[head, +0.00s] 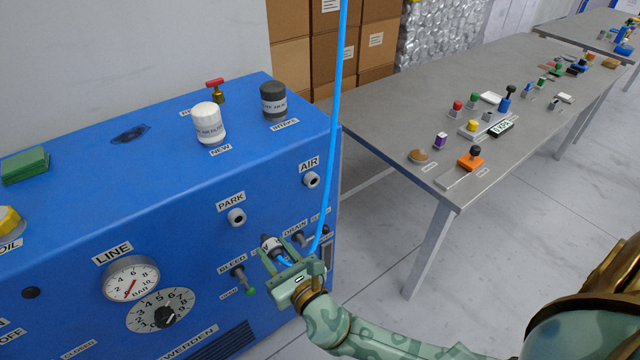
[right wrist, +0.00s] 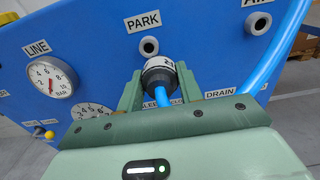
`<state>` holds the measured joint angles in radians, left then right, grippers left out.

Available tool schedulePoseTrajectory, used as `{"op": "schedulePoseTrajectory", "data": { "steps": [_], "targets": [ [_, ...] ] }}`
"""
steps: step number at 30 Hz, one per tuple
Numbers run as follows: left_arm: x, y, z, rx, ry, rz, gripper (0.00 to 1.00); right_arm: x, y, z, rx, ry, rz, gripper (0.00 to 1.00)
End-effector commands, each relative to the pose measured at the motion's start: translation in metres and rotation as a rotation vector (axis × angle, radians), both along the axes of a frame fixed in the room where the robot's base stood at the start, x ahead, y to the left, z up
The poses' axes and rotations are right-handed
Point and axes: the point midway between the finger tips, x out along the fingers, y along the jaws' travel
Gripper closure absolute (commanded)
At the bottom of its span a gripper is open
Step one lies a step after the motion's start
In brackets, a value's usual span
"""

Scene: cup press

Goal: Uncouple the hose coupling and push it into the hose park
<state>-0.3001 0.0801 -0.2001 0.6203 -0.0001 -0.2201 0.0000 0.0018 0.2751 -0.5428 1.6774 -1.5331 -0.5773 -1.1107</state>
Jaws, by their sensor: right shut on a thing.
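The hose coupling (head: 268,243) is a dark and light collar on the end of the blue hose (head: 336,120). My right gripper (head: 281,255) is shut on it and holds it in front of the blue panel, below and right of the PARK port. In the right wrist view the coupling (right wrist: 159,72) sits between the green fingers (right wrist: 160,90), its front towards the panel. The hose park (head: 236,217) is a grey round port under the PARK label, empty; it shows just above the coupling in the right wrist view (right wrist: 149,46). The AIR port (head: 312,180) is bare. My left gripper is not in view.
The hose rises from the coupling past the cabinet's right edge. The bleed valve (head: 239,272) and the drain fitting (head: 301,238) stick out near my right gripper. A pressure gauge (head: 131,278) is at the left. White (head: 208,122) and dark (head: 273,100) canisters stand on top.

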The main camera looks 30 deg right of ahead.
Motion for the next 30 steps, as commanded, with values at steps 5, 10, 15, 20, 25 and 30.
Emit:
{"op": "schedulePoseTrajectory", "data": {
  "steps": [5, 10, 15, 20, 25, 30],
  "targets": [
    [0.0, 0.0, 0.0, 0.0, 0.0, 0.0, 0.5, -0.001, 0.02, 0.0, 0.001, -0.001, -0.001, 0.93],
    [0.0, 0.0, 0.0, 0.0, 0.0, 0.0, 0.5, -0.002, 0.023, 0.0, -0.001, -0.001, -0.001, 0.93],
    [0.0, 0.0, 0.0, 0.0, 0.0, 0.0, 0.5, -0.002, 0.023, 0.0, -0.001, -0.001, 0.0, 0.93],
    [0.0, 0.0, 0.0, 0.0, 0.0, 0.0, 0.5, 0.002, 0.023, 0.0, 0.0, -0.001, -0.001, 0.93],
    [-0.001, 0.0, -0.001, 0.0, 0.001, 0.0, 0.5, 0.015, 0.024, 0.0, 0.001, -0.001, -0.001, 0.93],
    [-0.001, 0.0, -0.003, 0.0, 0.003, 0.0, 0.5, 0.034, 0.026, 0.0, -0.001, -0.002, -0.001, 0.93]
  ]
}}
